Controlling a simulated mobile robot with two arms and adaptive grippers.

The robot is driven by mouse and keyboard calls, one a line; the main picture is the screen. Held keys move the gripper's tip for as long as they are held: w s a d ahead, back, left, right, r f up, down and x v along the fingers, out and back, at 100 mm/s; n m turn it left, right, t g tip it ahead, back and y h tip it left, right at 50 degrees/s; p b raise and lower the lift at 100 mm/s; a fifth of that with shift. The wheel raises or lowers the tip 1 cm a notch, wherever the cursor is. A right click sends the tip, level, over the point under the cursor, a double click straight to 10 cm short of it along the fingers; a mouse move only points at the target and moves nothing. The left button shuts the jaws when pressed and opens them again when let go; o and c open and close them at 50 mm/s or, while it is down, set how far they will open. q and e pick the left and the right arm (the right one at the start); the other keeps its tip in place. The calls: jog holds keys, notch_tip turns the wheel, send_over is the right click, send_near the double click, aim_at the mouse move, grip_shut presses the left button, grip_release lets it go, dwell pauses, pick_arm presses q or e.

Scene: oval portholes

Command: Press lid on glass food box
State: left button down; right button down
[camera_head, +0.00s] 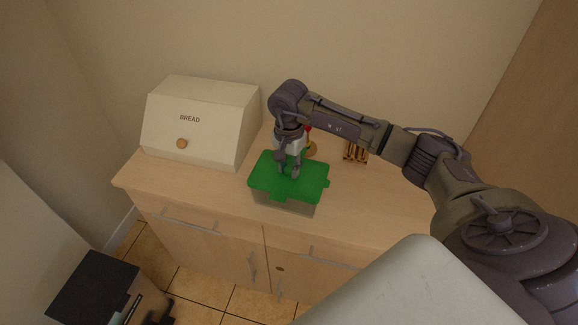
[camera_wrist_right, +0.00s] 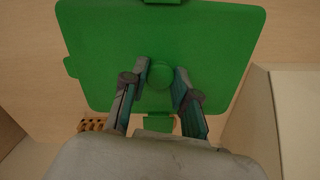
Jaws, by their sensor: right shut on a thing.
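The green lid (camera_head: 262,183) lies over the top of the glass food box (camera_head: 285,206) on the wooden cabinet. The box's clear side shows below the lid's front edge; I cannot tell whether the lid is fully seated. My right gripper (camera_head: 290,172) points down at the middle of the lid. In the right wrist view the lid (camera_wrist_right: 205,35) fills the upper middle, and my right gripper (camera_wrist_right: 160,78) has its fingers on either side of a round green knob (camera_wrist_right: 159,76). It is shut on the knob. The left gripper is not in view.
A cream bread box (camera_head: 200,120) with a round wooden knob stands at the back left of the cabinet top (camera_head: 190,180). A slotted wooden holder (camera_head: 355,152) and a small object with a red part (camera_head: 309,129) stand behind the lid. The top is clear at front left.

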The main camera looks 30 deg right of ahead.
jog(key=shift+f+b, duration=0.2)
jog(key=shift+b, duration=0.45)
dwell(0.8)
jog(key=shift+c, duration=1.6)
grip_release()
jog(key=shift+r, duration=0.1)
jog(key=shift+r+p, duration=1.85)
jog(key=shift+r, duration=1.6)
grip_shut()
